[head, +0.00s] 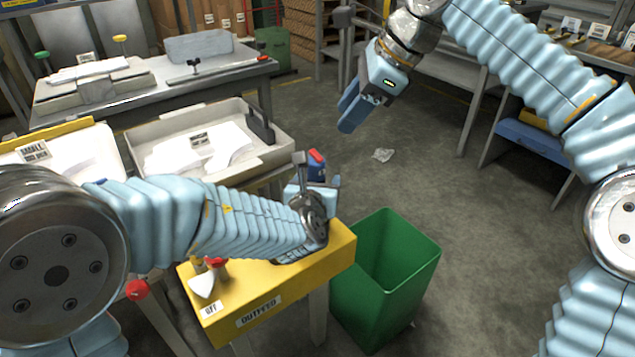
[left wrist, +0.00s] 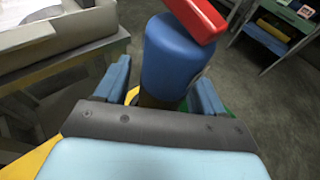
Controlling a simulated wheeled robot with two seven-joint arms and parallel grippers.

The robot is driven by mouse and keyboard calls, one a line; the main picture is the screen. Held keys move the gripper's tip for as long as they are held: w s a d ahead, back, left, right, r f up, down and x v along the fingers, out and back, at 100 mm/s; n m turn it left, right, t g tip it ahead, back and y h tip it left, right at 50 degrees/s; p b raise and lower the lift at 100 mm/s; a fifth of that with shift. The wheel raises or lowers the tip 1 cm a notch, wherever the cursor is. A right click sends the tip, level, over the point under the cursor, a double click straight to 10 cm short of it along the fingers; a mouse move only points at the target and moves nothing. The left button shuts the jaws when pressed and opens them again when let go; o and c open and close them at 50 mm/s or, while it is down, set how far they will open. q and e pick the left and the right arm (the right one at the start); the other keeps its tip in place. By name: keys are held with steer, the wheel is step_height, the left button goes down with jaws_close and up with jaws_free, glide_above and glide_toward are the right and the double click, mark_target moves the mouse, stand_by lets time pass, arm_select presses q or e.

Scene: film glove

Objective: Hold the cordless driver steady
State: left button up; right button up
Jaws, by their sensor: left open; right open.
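A blue object with a red end, which looks like the cordless driver (head: 316,162), stands at the far end of the yellow OUTFEED block, mostly hidden behind my left arm. In the left wrist view its rounded blue body (left wrist: 172,60) and tilted red part (left wrist: 198,15) show large. My left gripper (head: 318,180) is open, with one finger on each side of the blue body. Gaps show beside the fingers, though contact lower down is hidden. My right gripper (head: 348,108) is open and empty, hanging above the floor farther back.
The yellow OUTFEED block (head: 270,312) carries a white-and-red item (head: 203,284). A green bin (head: 412,262) stands right beside it. A grey tray (head: 273,158) with white sheets lies behind my left arm.

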arm_select(q)
steer(key=shift+c, duration=0.3)
steer(key=c, duration=1.2)
jaws_close()
arm_select(e)
steer(key=shift+a+f, duration=0.15)
steer(key=shift+a, duration=0.05)
steer(key=c, duration=0.4)
steer(key=a+f+n+h, duration=0.2)
steer(key=a+h, duration=0.1)
steer(key=shift+w+a+f, duration=0.1)
steer(key=shift+w+a, duration=0.05)
jaws_close()
steer(key=s+a+r+n+t+h, duration=0.4)
steer(key=s+a+r+t+h, duration=0.1)
steer(key=a+r+h, duration=0.1)
steer(key=a+h, duration=0.1)
steer(key=h, duration=0.1)
steer(key=shift+s+a+h, duration=0.3)
steer(key=shift+s+a, duration=0.05)
